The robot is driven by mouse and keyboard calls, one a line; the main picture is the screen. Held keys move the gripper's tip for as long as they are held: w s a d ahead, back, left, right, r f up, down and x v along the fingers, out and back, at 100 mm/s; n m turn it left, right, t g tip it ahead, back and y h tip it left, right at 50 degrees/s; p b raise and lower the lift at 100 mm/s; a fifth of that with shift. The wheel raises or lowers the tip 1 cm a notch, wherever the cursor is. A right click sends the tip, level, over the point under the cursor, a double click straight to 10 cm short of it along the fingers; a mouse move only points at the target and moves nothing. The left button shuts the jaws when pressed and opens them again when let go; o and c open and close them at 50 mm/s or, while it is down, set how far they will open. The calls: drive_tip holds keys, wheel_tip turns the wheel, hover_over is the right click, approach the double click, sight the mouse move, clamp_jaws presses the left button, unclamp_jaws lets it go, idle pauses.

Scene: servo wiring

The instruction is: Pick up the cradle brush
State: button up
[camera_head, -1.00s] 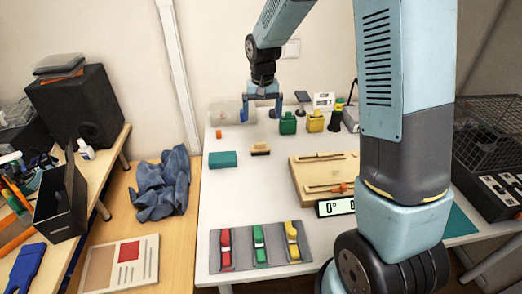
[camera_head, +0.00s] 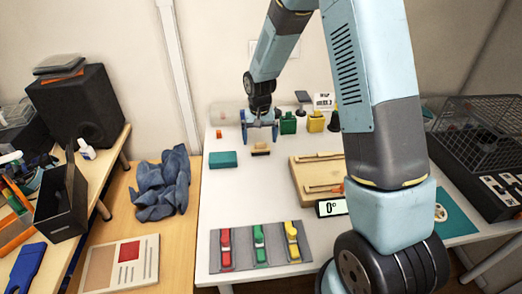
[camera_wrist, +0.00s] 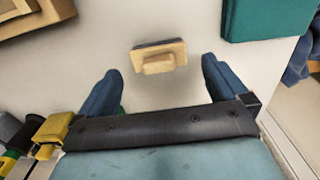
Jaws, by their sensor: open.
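The cradle brush (camera_head: 260,149) is a small tan block with a dark strip along one edge. It lies on the white table behind the middle. In the wrist view the brush (camera_wrist: 170,49) shows whole, with a raised lighter handle block on it. My gripper (camera_head: 260,136) is open and empty, with its blue fingers spread. In the head view it hangs just behind and above the brush. In the wrist view the brush appears beyond the fingertips (camera_wrist: 160,70), roughly centred between them and apart from both.
A teal box (camera_head: 222,160) lies left of the brush. Green (camera_head: 288,123) and yellow (camera_head: 315,122) containers stand to the right of my gripper. A wooden board (camera_head: 308,176) lies right of the brush. A grey mat (camera_head: 240,263) with coloured items is in front; the table between is clear.

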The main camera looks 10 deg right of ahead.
sight(260, 147)
wheel_tip(260, 147, down, 5)
drive_tip(key=shift+w, duration=0.15)
drive_tip(key=c, duration=1.1)
drive_tip(key=shift+r, duration=0.15)
drive_tip(key=shift+r, duration=0.25)
wheel_tip(260, 147, up, 3)
drive_tip(key=shift+f, duration=0.15)
drive_tip(key=s+d+r, duration=0.1)
drive_tip(key=s+r, duration=0.2)
drive_tip(key=s, duration=0.1)
drive_tip(key=s+d+r, duration=0.1)
drive_tip(key=s+r, duration=0.2)
drive_tip(key=s, duration=0.2)
drive_tip(key=s+d+r, duration=0.1)
drive_tip(key=s+r, duration=0.2)
drive_tip(key=s, duration=0.1)
drive_tip(key=shift+s+d+r, duration=0.25)
drive_tip(key=shift+d+r, duration=0.05)
drive_tip(key=shift+d, duration=0.1)
